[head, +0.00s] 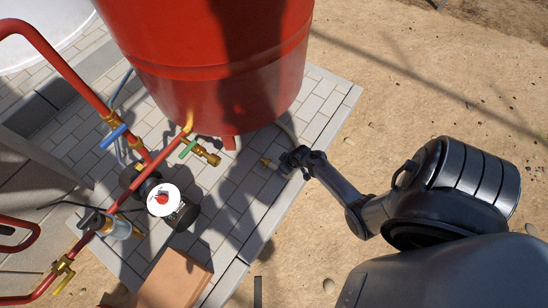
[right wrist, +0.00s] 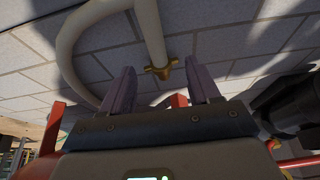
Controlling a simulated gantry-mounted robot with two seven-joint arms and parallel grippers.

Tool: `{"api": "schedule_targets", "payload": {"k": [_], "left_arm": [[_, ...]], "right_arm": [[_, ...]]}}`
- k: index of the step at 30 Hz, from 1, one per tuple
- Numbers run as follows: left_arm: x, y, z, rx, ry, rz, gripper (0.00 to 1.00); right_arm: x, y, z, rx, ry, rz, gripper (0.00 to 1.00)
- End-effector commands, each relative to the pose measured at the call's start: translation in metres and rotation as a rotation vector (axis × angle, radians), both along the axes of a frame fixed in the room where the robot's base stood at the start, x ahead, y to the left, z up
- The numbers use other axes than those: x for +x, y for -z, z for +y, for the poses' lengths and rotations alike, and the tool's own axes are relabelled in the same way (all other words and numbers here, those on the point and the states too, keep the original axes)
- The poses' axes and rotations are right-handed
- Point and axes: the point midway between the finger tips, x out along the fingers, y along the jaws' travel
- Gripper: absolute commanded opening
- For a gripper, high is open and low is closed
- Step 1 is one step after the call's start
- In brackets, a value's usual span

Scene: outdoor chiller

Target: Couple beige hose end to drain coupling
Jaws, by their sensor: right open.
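The beige hose (right wrist: 72,48) loops across the paving in the right wrist view and ends in a brass hose end (right wrist: 160,70) with two lugs. In the head view, the brass hose end (head: 266,162) is small beside my right gripper (head: 284,162). My right gripper (right wrist: 160,85) is open, and the hose end shows between and just beyond its fingertips, with no clear contact. The brass drain coupling (head: 209,156), on the valve with a green handle, projects below the red tank, left of the hose end. My left gripper is out of view.
The red tank (head: 215,75) stands over the paving. Red pipes (head: 70,75) with brass fittings, a blue handle (head: 113,136) and a round white-topped device (head: 163,200) are at left. A brown box (head: 175,280) is at the bottom. Bare paving (head: 235,190) lies between coupling and gripper.

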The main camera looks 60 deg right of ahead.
Motion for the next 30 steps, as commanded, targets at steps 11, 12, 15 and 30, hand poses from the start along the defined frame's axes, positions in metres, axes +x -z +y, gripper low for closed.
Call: {"api": "schedule_targets", "payload": {"k": [11, 12, 15, 30], "left_arm": [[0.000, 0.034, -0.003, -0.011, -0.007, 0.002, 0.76], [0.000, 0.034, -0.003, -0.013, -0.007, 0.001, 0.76], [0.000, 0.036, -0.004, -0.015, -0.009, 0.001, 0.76], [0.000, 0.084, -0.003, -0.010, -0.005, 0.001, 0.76]], "right_arm": [[0.016, 0.039, -0.002, 0.000, 0.000, 0.000, 0.61], [0.016, 0.040, -0.002, 0.000, 0.000, 0.000, 0.61], [0.017, 0.041, -0.002, -0.001, -0.001, 0.000, 0.61], [0.035, 0.084, -0.007, 0.000, -0.001, -0.001, 0.61]]}}
